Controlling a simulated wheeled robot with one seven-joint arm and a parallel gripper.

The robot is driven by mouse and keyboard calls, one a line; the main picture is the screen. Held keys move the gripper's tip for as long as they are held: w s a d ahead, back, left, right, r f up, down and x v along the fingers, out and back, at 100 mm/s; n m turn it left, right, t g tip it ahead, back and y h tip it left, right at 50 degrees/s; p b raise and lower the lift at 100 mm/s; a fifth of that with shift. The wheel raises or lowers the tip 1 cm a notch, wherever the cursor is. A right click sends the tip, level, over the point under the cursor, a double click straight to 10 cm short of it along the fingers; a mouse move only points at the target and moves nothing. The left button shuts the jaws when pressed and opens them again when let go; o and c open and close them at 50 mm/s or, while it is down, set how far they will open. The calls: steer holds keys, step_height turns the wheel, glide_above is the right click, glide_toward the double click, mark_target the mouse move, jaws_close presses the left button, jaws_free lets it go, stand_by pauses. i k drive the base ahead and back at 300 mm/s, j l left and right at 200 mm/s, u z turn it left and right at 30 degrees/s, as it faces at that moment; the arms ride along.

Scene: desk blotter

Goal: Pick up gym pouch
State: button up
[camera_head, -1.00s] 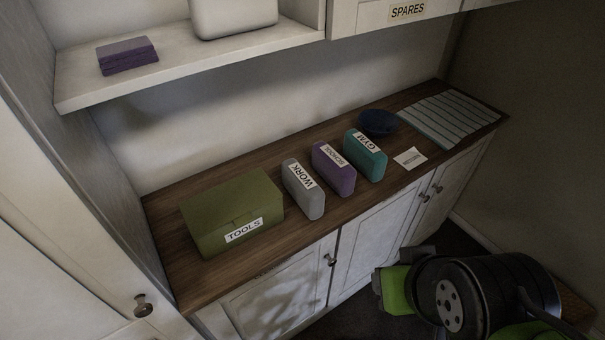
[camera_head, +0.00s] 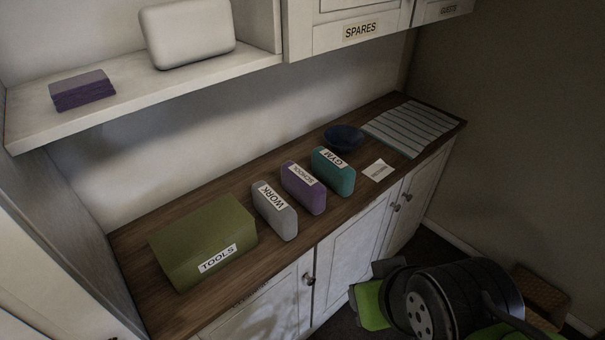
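The gym pouch (camera_head: 341,180) is a teal, rounded block with a white GYM label on top. It stands on the wooden counter, at the right end of a row of pouches. The purple SCHOOL pouch (camera_head: 311,198) is just left of it, and the grey WORK pouch (camera_head: 283,222) is left of that. Parts of my arm, black and green, show at the lower right, below the counter's front edge and apart from the pouches. My gripper's fingers cannot be made out.
A green TOOLS box (camera_head: 190,245) stands at the counter's left. A dark blue bowl (camera_head: 343,139), a small white card (camera_head: 378,171) and a striped cloth (camera_head: 425,124) lie around the gym pouch. A shelf (camera_head: 140,100) and SPARES cabinet (camera_head: 345,36) overhang the back.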

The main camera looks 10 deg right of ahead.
mark_target(337, 173)
steer(key=i+l+u, duration=0.15)
steer(key=u, duration=0.3)
steer(key=i+l+u, duration=0.15)
steer(key=u, duration=0.35)
